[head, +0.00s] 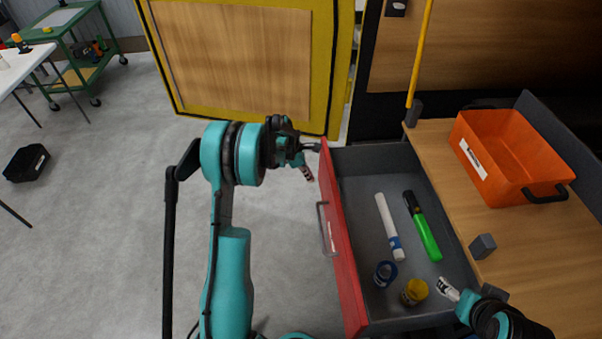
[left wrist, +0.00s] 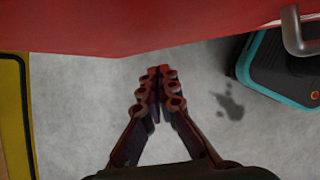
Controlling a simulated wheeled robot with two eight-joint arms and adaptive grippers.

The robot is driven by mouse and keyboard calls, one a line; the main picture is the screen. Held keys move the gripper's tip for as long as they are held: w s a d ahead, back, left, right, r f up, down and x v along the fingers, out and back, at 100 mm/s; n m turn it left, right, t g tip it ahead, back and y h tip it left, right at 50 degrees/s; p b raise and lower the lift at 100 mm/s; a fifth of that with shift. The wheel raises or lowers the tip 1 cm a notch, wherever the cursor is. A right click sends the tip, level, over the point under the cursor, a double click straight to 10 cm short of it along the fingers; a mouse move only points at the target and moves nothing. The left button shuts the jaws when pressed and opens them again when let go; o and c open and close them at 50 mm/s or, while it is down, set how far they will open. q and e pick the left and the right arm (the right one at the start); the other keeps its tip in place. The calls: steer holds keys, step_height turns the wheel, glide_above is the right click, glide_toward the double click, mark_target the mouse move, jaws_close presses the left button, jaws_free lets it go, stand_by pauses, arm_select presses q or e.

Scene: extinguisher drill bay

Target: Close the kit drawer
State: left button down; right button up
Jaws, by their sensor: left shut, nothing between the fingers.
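The kit drawer is pulled out, with its red front (head: 345,250) facing left and its grey inside open to view. Its grey handle (head: 325,228) is on the red front, and also shows at the upper right of the left wrist view (left wrist: 296,32). My left gripper (head: 307,172) is at the far end of the red front, on its outer side. In the left wrist view its fingertips (left wrist: 158,75) are together with nothing between them, just below the red front (left wrist: 140,25). I cannot tell whether they touch it. My right gripper (head: 447,288) is over the drawer's near right corner, its fingers too small to read.
The drawer holds a white tube (head: 389,225), a green marker-like item (head: 424,228), a blue roll (head: 385,273) and a yellow-topped jar (head: 415,291). An orange bin (head: 508,160) and a grey block (head: 482,246) stand on the wooden top.

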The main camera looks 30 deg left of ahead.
arm_select(q)
steer(key=shift+w+d+r, duration=0.1)
steer(key=shift+w+d, duration=0.25)
steer(key=shift+d, duration=0.2)
steer(key=shift+w+d, duration=0.35)
steer(key=shift+d, duration=0.2)
arm_select(e)
steer(key=shift+f, duration=0.35)
arm_select(q)
steer(key=shift+d, duration=0.1)
